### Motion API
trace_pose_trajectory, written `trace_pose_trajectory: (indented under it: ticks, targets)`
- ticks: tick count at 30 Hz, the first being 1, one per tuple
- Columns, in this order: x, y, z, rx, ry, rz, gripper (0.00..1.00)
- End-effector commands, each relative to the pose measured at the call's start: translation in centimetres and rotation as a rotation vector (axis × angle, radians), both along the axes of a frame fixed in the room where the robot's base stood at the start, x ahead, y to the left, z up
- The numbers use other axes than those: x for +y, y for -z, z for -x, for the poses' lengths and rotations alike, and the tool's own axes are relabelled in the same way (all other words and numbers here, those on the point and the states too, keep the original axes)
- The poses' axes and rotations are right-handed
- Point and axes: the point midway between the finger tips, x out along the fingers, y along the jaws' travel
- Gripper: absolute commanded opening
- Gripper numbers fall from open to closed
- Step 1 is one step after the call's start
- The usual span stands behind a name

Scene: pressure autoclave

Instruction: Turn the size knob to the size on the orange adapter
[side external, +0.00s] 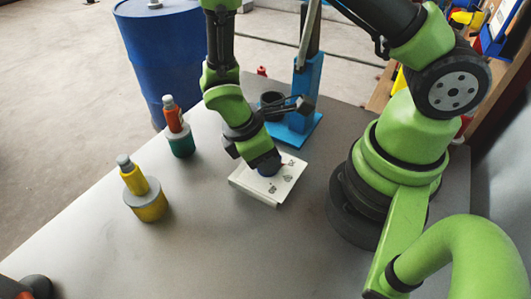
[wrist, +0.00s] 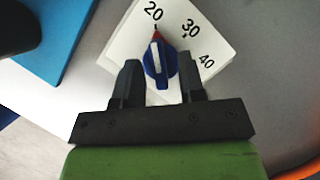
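The blue size knob (wrist: 161,72) has a white bar and a red pointer, on a white plate (wrist: 125,47) marked 20, 30 and 40. The pointer is toward the 20 mark. My gripper (wrist: 159,62) is open, one finger on each side of the knob, with a visible gap at each side. In the side view my gripper (side external: 265,162) is low over the plate (side external: 284,187) and mostly covers the knob (side external: 269,170). An orange-red piece with a grey cap (side external: 173,119), probably the orange adapter, stands on a green cylinder (side external: 181,144). No size is readable on it.
A yellow piece with a grey cap (side external: 134,181) stands on a yellow cylinder (side external: 149,208) at the left. A blue stand (side external: 307,85) is just behind the plate. A blue drum (side external: 160,50) is beyond the table. The front middle of the table (side external: 230,250) is clear.

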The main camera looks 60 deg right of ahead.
Motion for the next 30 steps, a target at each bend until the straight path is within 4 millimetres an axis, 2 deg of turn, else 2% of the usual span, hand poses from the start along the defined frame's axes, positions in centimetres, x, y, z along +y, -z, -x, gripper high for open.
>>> trace_pose_trajectory:
  ticks: [1, 4, 5, 17, 30]
  targets:
    - [0.01, -0.01, -0.01, 0.0, 0.0, 0.0, 0.24]
    - [0.01, -0.02, -0.02, 0.0, 0.0, 0.0, 0.02]
    - [0.02, -0.02, -0.01, 0.0, 0.0, 0.0, 0.0]
    - [0.01, -0.05, -0.06, 0.0, 0.054, 0.0, 0.0]
    - [-0.16, -0.07, -0.17, 0.0, 0.387, 0.001, 0.0]
